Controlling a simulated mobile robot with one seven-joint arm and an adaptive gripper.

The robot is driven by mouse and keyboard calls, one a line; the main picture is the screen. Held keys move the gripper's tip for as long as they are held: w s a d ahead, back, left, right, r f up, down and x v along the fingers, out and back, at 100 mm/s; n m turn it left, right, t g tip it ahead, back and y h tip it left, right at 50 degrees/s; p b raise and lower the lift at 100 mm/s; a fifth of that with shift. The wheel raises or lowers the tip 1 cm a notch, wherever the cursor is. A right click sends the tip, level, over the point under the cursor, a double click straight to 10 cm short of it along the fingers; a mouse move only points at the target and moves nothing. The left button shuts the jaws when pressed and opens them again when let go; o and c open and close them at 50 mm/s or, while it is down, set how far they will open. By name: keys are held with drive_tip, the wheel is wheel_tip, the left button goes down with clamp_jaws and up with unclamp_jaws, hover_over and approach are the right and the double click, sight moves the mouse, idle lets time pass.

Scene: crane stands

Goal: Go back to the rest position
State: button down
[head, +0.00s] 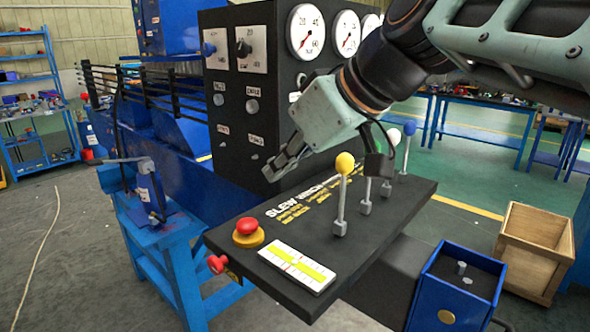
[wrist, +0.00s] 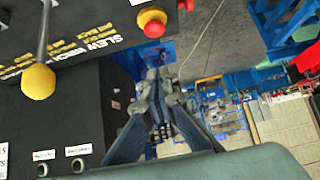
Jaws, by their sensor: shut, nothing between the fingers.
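My gripper (head: 283,165) is shut and empty in the head view. It hangs above the back left part of the black control console, in front of the upright gauge panel, and touches no lever that I can see. In the wrist view my gripper (wrist: 160,84) also shows with its fingers together. The yellow-knobbed lever (head: 342,195) stands upright on the console to the right of my gripper. Its yellow knob (wrist: 38,81) is at the left in the wrist view.
The console (head: 375,235) bears a red emergency button (head: 247,226) and a yellow-white label plate (head: 297,267). The gauge panel (head: 238,110) rises close behind my gripper. A blue box (head: 455,290) and a wooden crate (head: 535,250) stand at the right.

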drive_tip(key=s+d+f+m+h+p, duration=0.3)
drive_tip(key=s+d+f+m, duration=0.2)
drive_tip(key=s+d+f, duration=0.1)
drive_tip(key=s+d+f+m+h+p, duration=0.3)
drive_tip(key=s+d+f+m, duration=0.2)
drive_tip(key=d+f, duration=0.3)
drive_tip(key=s+d, duration=0.1)
drive_tip(key=d, duration=0.2)
drive_tip(key=shift+d+h, duration=0.15)
drive_tip(key=shift+h, duration=0.25)
drive_tip(key=shift+d, duration=0.1)
